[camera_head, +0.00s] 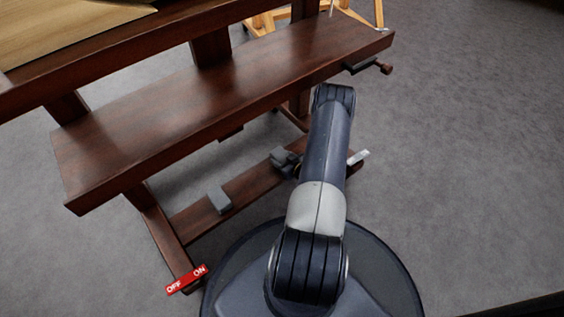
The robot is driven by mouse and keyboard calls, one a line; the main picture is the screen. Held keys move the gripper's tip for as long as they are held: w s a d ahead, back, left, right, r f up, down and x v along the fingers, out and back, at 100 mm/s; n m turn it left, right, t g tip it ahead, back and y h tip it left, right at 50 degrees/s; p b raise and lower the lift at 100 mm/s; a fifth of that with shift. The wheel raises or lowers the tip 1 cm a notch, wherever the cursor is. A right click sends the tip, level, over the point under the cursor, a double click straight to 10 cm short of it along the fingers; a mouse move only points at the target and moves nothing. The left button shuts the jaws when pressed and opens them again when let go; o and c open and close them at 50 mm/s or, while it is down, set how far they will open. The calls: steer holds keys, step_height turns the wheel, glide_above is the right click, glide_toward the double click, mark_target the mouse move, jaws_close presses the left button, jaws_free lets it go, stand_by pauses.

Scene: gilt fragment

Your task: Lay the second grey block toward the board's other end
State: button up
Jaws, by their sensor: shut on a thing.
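The board (252,191) is a low dark-wood plank running between the legs of a wooden bench. One grey block (220,200) lies on it toward its left end, with nothing touching it. My arm reaches down over the board's right part. My gripper (290,164) shows only partly at the arm's left edge, low by the board. It is shut on the second grey block (281,155), of which a small grey piece shows. The forearm hides the rest, and I cannot tell whether this block touches the board.
The bench's wide dark shelf (150,120) overhangs the board from behind. A dark leg (165,240) stands at the board's left end, by a red OFF/ON label (187,280). A small pale piece (358,157) shows right of my arm. Grey floor is clear at right.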

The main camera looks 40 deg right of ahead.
steer(key=shift+f, duration=0.25)
steer(key=o, duration=0.9)
steer(key=shift+o, duration=0.2)
steer(key=shift+s+r, duration=0.2)
steer(key=p+v, duration=0.4)
steer(key=v, duration=0.7)
steer(key=shift+s, duration=0.25)
